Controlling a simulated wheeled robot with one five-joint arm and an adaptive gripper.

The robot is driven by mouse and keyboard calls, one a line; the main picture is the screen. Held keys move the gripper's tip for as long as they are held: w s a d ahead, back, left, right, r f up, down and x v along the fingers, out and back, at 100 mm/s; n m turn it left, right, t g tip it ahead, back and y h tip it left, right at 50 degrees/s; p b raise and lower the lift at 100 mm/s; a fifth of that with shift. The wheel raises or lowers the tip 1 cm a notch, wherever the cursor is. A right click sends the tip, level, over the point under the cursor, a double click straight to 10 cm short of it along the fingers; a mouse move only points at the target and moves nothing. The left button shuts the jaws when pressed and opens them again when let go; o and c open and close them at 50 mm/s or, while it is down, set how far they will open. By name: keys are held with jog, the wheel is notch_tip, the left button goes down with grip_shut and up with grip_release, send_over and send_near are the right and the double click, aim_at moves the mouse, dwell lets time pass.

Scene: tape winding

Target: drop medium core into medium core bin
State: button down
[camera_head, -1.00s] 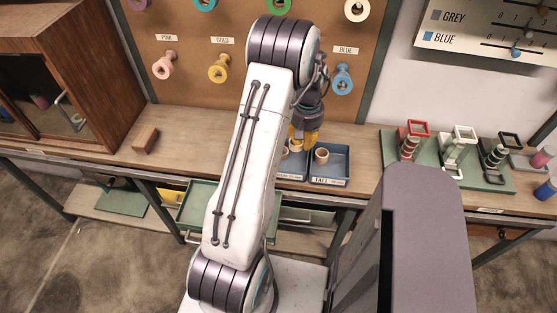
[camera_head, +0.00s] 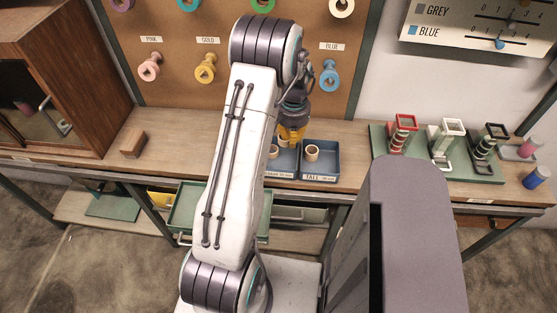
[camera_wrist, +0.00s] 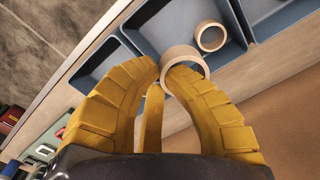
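My gripper (camera_wrist: 164,70) has yellow fingers, with the tips close together at the rim of a tan ring, the medium core (camera_wrist: 203,63). One fingertip appears inside the ring and the other beside it, pinching its wall. The core is over the blue bins, and its height above them is hard to tell. In the head view my gripper (camera_head: 291,138) is above the middle bin, the medium core bin (camera_head: 281,174), whose label is partly hidden by my arm. Another tan core (camera_wrist: 210,37) lies inside this bin, near its back wall.
Tape stands in red, white and black (camera_head: 440,150) are on a green mat further right. A wooden block (camera_head: 133,144) lies at left. Spools hang on the pegboard (camera_head: 285,60) behind.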

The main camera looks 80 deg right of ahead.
jog(key=b, duration=0.3)
send_over(291, 165)
jog(key=shift+a+f, duration=0.1)
jog(key=shift+f, duration=2.7)
jog(key=c, duration=1.3)
grip_release()
jog(key=shift+c, duration=0.2)
notch_tip(291, 165, up, 12)
